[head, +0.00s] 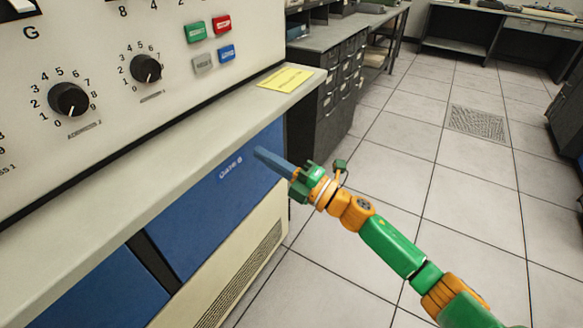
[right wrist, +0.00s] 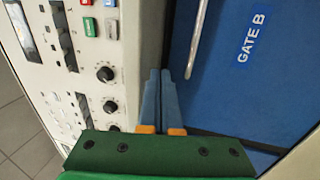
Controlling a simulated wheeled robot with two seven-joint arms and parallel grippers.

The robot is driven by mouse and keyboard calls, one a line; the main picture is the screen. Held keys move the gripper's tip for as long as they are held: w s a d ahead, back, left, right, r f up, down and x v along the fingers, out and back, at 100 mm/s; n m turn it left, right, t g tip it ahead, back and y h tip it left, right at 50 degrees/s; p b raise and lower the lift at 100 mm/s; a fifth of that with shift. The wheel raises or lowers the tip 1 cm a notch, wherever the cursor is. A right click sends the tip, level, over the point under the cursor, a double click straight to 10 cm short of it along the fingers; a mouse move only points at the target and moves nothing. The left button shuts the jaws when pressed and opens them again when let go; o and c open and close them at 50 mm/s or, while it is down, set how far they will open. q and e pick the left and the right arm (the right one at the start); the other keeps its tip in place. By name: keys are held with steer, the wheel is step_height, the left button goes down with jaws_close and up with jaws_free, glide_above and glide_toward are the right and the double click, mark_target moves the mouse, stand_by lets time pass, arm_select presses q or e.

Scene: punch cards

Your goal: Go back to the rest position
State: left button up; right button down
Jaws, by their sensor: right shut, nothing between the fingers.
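My right gripper (head: 262,156) is in the head view, in front of the blue panel below the console's ledge. Its blue fingers are shut together with nothing between them. The fingers also show in the right wrist view (right wrist: 159,76), close together, with the white console (right wrist: 75,60) to their left and the blue panel (right wrist: 250,85) marked "GATE B" to their right. Whether the fingertips touch the panel cannot be told. My left gripper is not in view.
The console's ledge (head: 150,150) juts out above the blue panel. A yellow card (head: 285,77) lies on it. Knobs and coloured buttons (head: 222,24) are on the console face. Dark drawer cabinets (head: 340,85) stand behind. The tiled floor (head: 400,185) at the right is open.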

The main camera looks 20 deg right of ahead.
steer(key=s+d+f+m+h+p, duration=0.2)
steer(key=d+f+m+h+p, duration=0.1)
steer(key=d+f+m+h, duration=0.8)
steer(key=s+d+f+m+g+h+p, duration=0.1)
steer(key=s+f+m+g, duration=0.2)
steer(key=f, duration=0.6)
steer(key=s+d+f+m+g+p, duration=0.1)
steer(key=s+f+m, duration=0.3)
steer(key=f, duration=0.5)
steer(key=s+a+f+m+g, duration=0.1)
steer(key=s+f, duration=0.4)
steer(key=s, duration=0.6)
steer(key=s+a+f+m+g+h+p, duration=0.1)
steer(key=s+f+m+g, duration=0.2)
steer(key=s, duration=0.8)
steer(key=s+a+f+m+g+p, duration=0.1)
steer(key=s+f+g, duration=0.5)
steer(key=s, duration=0.6)
steer(key=shift+a+f+m+g+h, duration=0.3)
steer(key=shift+a+f+m, duration=0.1)
steer(key=shift+a+f, duration=0.15)
